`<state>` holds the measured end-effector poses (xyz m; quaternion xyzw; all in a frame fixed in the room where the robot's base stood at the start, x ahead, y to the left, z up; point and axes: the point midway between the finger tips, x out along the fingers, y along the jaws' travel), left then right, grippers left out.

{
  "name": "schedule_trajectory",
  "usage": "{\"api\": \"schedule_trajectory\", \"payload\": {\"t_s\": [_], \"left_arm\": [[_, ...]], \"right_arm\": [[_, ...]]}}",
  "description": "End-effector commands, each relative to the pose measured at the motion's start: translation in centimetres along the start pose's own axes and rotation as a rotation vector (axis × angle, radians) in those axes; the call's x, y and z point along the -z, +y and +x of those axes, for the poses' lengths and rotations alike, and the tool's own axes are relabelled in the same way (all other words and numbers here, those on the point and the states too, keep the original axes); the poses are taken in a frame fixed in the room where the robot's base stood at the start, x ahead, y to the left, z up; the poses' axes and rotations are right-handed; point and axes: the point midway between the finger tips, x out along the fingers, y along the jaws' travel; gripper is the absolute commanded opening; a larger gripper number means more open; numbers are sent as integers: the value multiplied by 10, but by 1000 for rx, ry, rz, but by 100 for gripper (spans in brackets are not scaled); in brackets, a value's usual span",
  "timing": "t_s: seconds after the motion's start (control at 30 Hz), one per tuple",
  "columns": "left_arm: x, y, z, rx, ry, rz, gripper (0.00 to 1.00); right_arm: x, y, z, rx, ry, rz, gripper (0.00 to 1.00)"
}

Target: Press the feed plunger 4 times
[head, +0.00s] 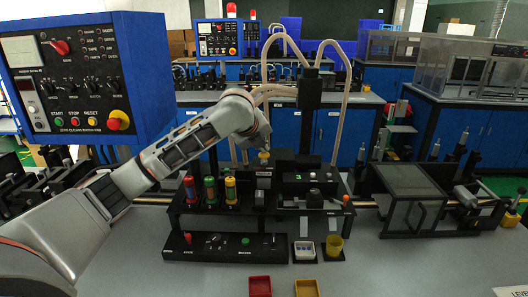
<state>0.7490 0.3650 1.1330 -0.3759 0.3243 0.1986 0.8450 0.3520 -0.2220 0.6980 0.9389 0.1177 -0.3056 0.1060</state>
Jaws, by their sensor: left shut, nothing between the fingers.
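My left arm comes in from the left, and its wrist bends down over the black tape payoff station (230,222). My left gripper (263,150) is small and mostly hidden by the wrist; it is shut and empty. A small yellow piece (264,157) shows just below it; I cannot tell whether they touch. A dark round knob (314,196) stands on the station right of the gripper. I cannot tell which part is the feed plunger. A black box (300,181) with a small green mark that looks like a 3 sits behind the knob. My right gripper is not in view.
Red, green and yellow cylinders (210,190) stand on the station left of the gripper. A blue control panel (85,75) hangs at the upper left. A clear-topped box (410,185) stands at right. Small red (260,286) and yellow (307,288) trays lie in front.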

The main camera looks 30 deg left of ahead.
Motion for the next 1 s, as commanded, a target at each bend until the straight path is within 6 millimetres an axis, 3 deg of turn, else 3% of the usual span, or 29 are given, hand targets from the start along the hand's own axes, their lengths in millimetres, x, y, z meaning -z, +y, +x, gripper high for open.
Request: {"api": "schedule_trajectory", "payload": {"t_s": [0.73, 1.0], "left_arm": [[-12, -12, -16, 1, -1, -1, 0], [-24, -24, -32, 3, -2, -1, 0]], "right_arm": [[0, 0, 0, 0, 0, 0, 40], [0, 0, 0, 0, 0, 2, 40]]}}
